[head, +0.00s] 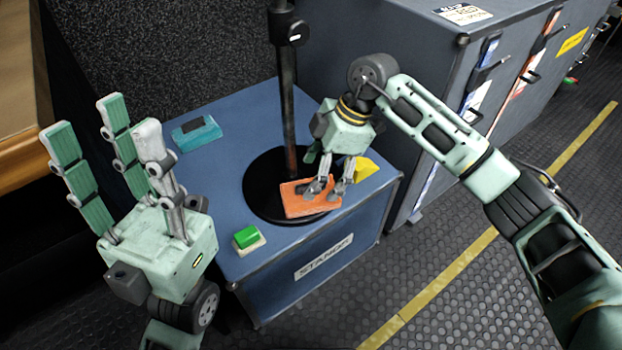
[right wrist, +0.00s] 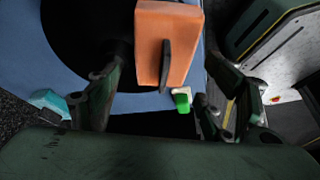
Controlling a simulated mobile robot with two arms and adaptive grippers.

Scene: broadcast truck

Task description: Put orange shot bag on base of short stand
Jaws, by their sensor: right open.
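The orange shot bag (head: 297,205), with a dark strap on top, lies on the front right part of the stand's round black base (head: 257,187). It seems to reach past the base's edge; it also shows in the right wrist view (right wrist: 150,40). The black pole (head: 286,100) rises from the base. My right gripper (head: 328,190) is just above the bag, fingers pointing down. In the right wrist view its fingers (right wrist: 157,95) are spread apart, with the bag ahead between them. Whether they touch it I cannot tell. My left gripper (head: 118,165) is open and empty, fingers up, at the left.
The stand is on a blue case (head: 330,243) labelled STANDS. A teal block (head: 196,133), a green-topped block (head: 248,240) and a yellow item (head: 365,168) lie around the base. Grey cases (head: 420,60) stand behind at the right. The floor at right is clear.

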